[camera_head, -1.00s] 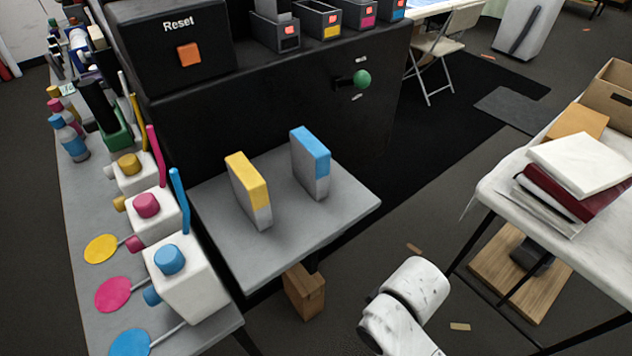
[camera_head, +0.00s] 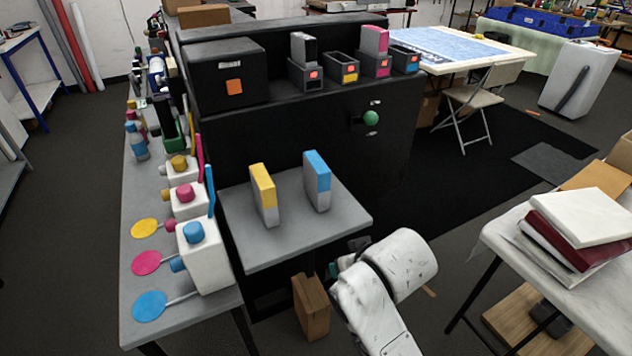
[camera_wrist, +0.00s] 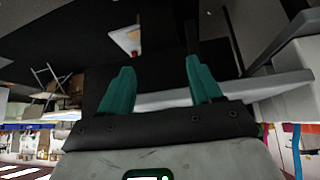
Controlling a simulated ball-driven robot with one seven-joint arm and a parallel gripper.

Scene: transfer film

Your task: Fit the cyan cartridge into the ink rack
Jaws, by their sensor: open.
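The cyan cartridge (camera_head: 317,182), blue above and grey below, stands upright on the grey shelf (camera_head: 290,245) at the front of the black machine. The ink rack is a row of dark slots on the machine's top. Its cyan-marked slot (camera_head: 406,62) at the right end looks empty. My gripper (camera_wrist: 160,85) is open, its teal fingers apart with nothing between them in the wrist view. In the head view it is mostly hidden behind my white arm, below and right of the shelf, apart from the cartridge.
A yellow cartridge (camera_head: 264,195) stands left of the cyan one. The yellow-marked slot (camera_head: 342,70) looks empty; black (camera_head: 304,48) and magenta (camera_head: 375,40) cartridges fill others. Ink bottles crowd the left bench (camera_head: 185,318). A cluttered table (camera_head: 520,258) stands at right.

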